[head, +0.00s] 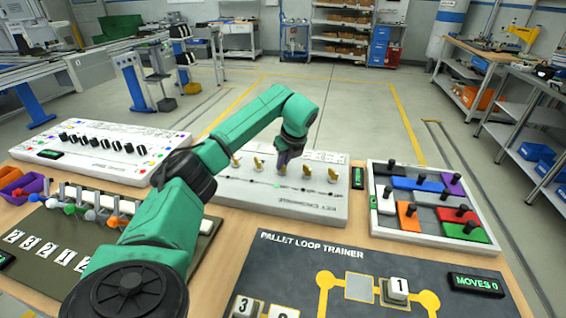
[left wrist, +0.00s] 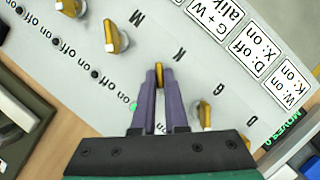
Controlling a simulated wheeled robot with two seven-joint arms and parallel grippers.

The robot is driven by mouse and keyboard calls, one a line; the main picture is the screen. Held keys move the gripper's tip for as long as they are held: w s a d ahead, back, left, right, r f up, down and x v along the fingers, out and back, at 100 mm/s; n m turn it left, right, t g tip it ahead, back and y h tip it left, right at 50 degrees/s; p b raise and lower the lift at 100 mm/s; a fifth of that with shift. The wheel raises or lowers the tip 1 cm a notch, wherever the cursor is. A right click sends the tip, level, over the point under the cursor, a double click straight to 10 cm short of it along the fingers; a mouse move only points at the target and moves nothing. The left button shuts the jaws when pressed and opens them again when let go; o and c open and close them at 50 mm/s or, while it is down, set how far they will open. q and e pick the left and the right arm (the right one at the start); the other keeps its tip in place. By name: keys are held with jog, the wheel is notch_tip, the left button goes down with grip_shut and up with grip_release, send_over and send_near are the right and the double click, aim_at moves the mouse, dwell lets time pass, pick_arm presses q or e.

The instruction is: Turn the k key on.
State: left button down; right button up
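The key board (head: 315,208) is a pale panel with a row of yellow keys. In the left wrist view, the k key (left wrist: 159,75) stands beside the letter K, between the m key (left wrist: 117,38) and the g key (left wrist: 205,115). My left gripper (left wrist: 159,78) has its purple fingers on both sides of the k key, seemingly closed on it. A green lamp (left wrist: 133,106) is lit in the lamp row by the k key; other visible lamps are dark. In the head view, my left gripper (head: 285,160) hides most of the k key. My right gripper is not in view.
A knob panel (head: 95,150) stands left, a coloured block tray (head: 430,203) right, and the pallet loop board (head: 300,265) in front. Rule cards (left wrist: 235,45) are printed on the key board. A small display (head: 357,177) stands at its right end.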

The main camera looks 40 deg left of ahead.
pick_arm(q)
jog(key=shift+m, duration=0.3)
jog(key=shift+m+t, duration=0.4)
jog(key=shift+m, duration=0.4)
jog(key=m, duration=0.1)
jog(key=m+t+h, duration=0.1)
jog(key=m, duration=0.1)
jog(key=shift+s+a+m, duration=0.15)
jog(key=shift+m, duration=0.15)
jog(key=m+h, duration=0.1)
jog(key=m, duration=0.1)
jog(key=m+t, duration=0.1)
jog(key=m, duration=0.2)
jog(key=shift+a+r+h, duration=0.1)
jog(key=shift+h, duration=0.3)
jog(key=m+h+p, duration=0.1)
jog(key=m, duration=0.2)
jog(key=shift+m+t, duration=0.3)
jog(key=shift+m, duration=0.1)
jog(key=shift+a+m+h+p, duration=0.15)
jog(key=shift+m+h+p, duration=0.6)
jog(key=shift+m, duration=0.95)
jog(key=c, duration=0.9)
grip_release()
jog(key=shift+c, duration=0.2)
